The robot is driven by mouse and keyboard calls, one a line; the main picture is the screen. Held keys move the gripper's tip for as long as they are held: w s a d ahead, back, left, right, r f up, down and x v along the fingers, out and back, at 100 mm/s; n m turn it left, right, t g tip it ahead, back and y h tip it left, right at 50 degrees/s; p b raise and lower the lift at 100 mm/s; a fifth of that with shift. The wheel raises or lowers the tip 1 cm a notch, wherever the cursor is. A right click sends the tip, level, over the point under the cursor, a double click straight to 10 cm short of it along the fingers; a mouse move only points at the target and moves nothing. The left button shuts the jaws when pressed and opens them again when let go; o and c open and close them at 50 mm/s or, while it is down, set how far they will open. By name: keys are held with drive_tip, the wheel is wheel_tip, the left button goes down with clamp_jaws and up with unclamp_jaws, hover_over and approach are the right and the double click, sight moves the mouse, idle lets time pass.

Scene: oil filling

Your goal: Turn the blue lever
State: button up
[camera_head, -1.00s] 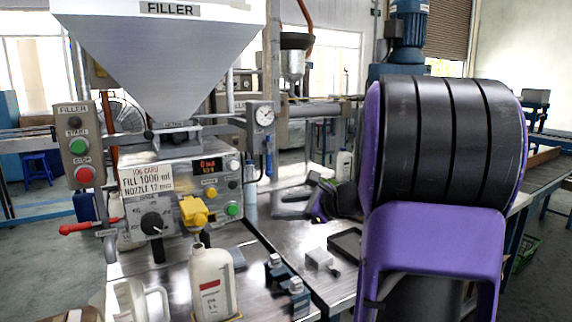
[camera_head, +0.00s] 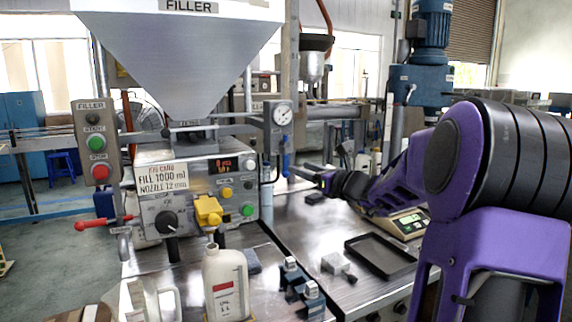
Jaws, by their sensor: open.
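The blue lever (camera_head: 285,160) hangs upright below the round gauge, at the right side of the filler. My gripper (camera_head: 304,175) is just right of the lever's lower end in the picture and points left at it. The jaws are open. The fingertips appear close to the lever, but I cannot tell whether they touch it or how the depths compare. My purple and black arm reaches in from the right.
The gauge (camera_head: 282,113) sits on a grey bracket above the lever. A white bottle (camera_head: 226,283) stands under the yellow nozzle (camera_head: 208,211). A black tray (camera_head: 380,256) and a scale (camera_head: 409,224) lie on the bench below my arm. A red-handled valve (camera_head: 100,223) is at left.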

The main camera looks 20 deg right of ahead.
sight(286, 169)
drive_tip(key=x, duration=0.8)
drive_tip(key=shift+c, duration=0.3)
clamp_jaws()
idle(1.0)
